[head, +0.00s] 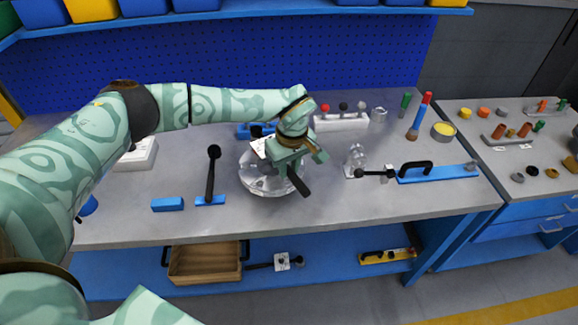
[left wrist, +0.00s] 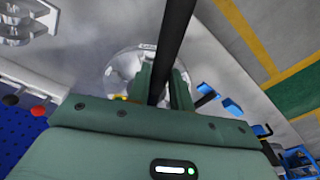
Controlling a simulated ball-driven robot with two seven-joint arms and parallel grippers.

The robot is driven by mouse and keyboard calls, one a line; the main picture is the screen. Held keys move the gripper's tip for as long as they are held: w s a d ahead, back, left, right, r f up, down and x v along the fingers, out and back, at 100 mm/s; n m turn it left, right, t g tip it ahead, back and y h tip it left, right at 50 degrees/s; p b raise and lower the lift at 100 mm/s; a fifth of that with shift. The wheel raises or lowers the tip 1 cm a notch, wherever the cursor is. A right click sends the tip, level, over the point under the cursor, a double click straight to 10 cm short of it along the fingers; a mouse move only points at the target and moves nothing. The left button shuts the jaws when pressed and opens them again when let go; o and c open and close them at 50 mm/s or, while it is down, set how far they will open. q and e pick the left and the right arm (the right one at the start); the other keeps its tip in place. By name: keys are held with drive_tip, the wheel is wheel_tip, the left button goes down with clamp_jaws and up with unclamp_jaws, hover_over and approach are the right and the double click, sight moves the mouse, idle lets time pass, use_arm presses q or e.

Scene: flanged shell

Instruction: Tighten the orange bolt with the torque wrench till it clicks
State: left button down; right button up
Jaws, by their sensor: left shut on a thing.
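The flanged shell (head: 256,184) is a clear, round, disc-like part on the middle of the bench; it also shows in the left wrist view (left wrist: 122,68). My left gripper (head: 293,165) is over its right side, shut on a dark bar-shaped tool (head: 299,183), apparently the torque wrench. In the left wrist view the bar (left wrist: 176,35) runs between the fingers and across the shell. The tool's head and any orange bolt on the shell are hidden by the gripper; I cannot tell whether they touch. My right gripper is out of view.
A black tool with a round head (head: 213,170) stands left of the shell by a blue block (head: 168,204). A rack with coloured knobs (head: 341,122) is behind. The front bench strip is clear.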

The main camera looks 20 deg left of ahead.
use_arm(q)
drive_tip(key=shift+r, duration=0.15)
drive_tip(key=shift+f+b, duration=0.45)
drive_tip(key=shift+f, duration=0.95)
drive_tip(key=shift+a, duration=0.1)
idle(0.4)
drive_tip(key=s+a+m+p, duration=0.4)
drive_tip(key=s+p, duration=0.1)
drive_tip(key=p, duration=0.1)
drive_tip(key=shift+a+f, duration=0.2)
drive_tip(key=shift+a, duration=0.15)
idle(1.8)
drive_tip(key=shift+r, duration=0.15)
